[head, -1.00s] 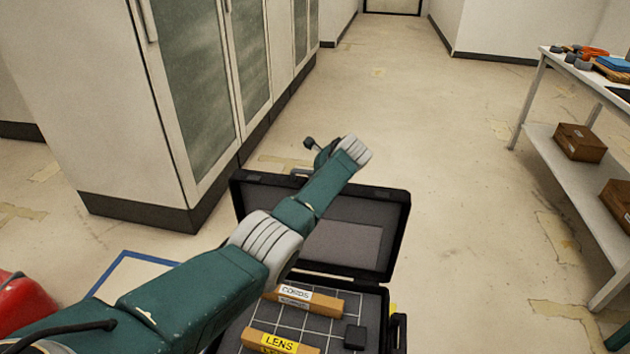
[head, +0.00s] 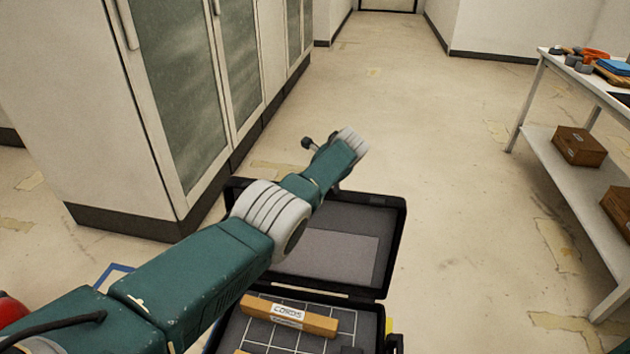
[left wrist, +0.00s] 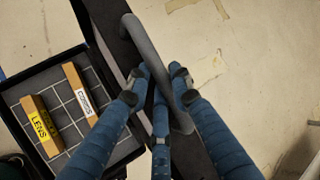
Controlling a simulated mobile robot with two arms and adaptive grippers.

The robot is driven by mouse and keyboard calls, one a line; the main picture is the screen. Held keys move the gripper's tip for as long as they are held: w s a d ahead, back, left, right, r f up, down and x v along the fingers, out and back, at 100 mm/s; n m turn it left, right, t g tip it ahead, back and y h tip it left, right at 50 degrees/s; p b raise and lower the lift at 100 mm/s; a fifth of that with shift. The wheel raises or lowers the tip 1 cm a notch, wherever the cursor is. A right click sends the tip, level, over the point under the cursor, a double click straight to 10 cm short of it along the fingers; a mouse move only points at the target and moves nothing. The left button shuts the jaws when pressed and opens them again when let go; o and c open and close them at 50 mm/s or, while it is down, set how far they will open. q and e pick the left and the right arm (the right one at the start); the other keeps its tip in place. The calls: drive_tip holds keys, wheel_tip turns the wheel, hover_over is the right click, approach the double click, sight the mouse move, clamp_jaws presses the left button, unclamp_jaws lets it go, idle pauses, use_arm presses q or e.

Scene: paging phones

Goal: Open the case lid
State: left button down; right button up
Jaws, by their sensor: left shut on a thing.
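The black case (head: 366,325) lies on the floor at the bottom of the head view, with its lid (head: 398,240) raised and leaning back at the rear. The lid has grey lining inside. My left arm reaches over the case to the lid's upper edge, and it hides the gripper fingers in the head view. In the left wrist view my left gripper (left wrist: 160,85) is shut around the curved grey handle (left wrist: 145,42) beside the open case (left wrist: 45,85). My right gripper is in neither view.
Inside the case are a CORDS block (head: 290,315) and a LENS block (left wrist: 40,125) on a gridded floor. Tall cabinets (head: 150,150) stand at the left and a shelf table (head: 565,165) at the right. The floor beyond the lid is clear.

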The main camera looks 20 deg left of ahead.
use_arm(q)
drive_tip(key=shift+s+f, duration=0.1)
drive_tip(key=shift+f, duration=0.05)
drive_tip(key=c, duration=1.8)
unclamp_jaws()
drive_tip(key=shift+d, duration=0.1)
drive_tip(key=shift+s+d+r, duration=0.1)
drive_tip(key=shift+d+r, duration=0.2)
drive_tip(key=shift+r, duration=0.35)
drive_tip(key=v, duration=1)
drive_tip(key=shift+s+r, duration=0.2)
drive_tip(key=shift+d, duration=0.1)
